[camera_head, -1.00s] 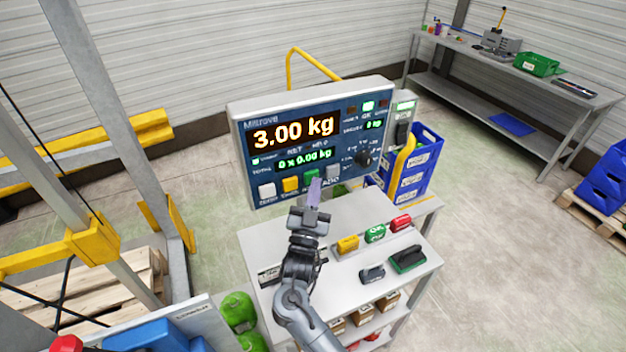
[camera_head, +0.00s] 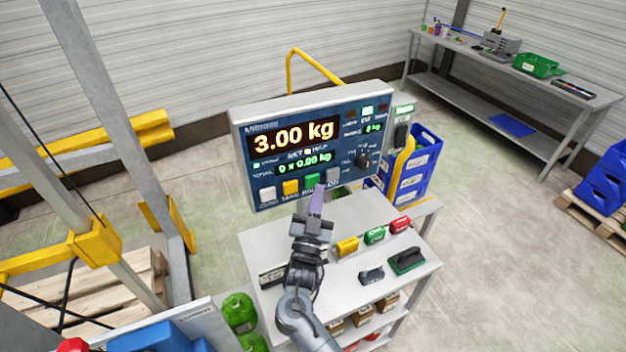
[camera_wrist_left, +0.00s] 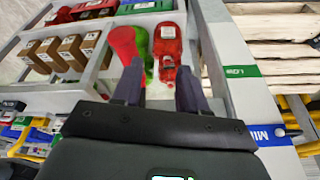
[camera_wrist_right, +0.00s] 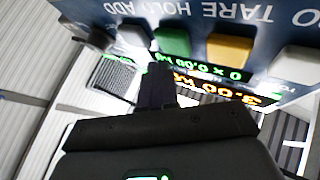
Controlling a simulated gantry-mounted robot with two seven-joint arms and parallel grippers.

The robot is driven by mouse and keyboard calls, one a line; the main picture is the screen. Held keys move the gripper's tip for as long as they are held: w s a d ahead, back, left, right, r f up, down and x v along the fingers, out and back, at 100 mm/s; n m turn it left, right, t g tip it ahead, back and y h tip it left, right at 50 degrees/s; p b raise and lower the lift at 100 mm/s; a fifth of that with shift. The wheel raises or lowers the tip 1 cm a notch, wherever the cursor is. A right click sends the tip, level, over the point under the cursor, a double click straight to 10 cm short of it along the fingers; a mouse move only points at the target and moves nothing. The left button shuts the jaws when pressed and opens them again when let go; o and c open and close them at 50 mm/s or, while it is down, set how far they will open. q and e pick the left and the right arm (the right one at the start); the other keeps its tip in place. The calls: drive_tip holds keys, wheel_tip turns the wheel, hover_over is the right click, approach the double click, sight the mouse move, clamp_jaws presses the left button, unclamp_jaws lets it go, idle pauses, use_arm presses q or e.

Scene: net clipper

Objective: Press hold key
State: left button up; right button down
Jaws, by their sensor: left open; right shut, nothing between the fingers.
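The scale display (camera_head: 320,140) reads 3.00 kg and has a row of keys along its lower edge. The green hold key (camera_head: 312,181) sits between the yellow tare key (camera_head: 290,187) and the grey add key (camera_head: 333,176). My right gripper (camera_head: 316,194) is shut and empty, its tips just below and in front of the hold key. In the right wrist view the hold key (camera_wrist_right: 168,35) shows upside down just above the fingertips (camera_wrist_right: 158,72); I cannot tell whether they touch. My left gripper (camera_wrist_left: 158,82) is open and empty, over red and green items.
Below the display a grey cart (camera_head: 330,263) carries yellow, green and red blocks and dark-handled tools. Blue crates (camera_head: 420,160) stand behind it. A workbench (camera_head: 520,70) is at the back right. A white zero key (camera_head: 267,195) is left of the tare key.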

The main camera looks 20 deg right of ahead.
drive_tip(key=s+p, duration=0.4)
drive_tip(key=s, duration=0.1)
drive_tip(key=shift+d+f, duration=0.1)
drive_tip(key=shift+f, duration=0.05)
idle(0.4)
idle(0.7)
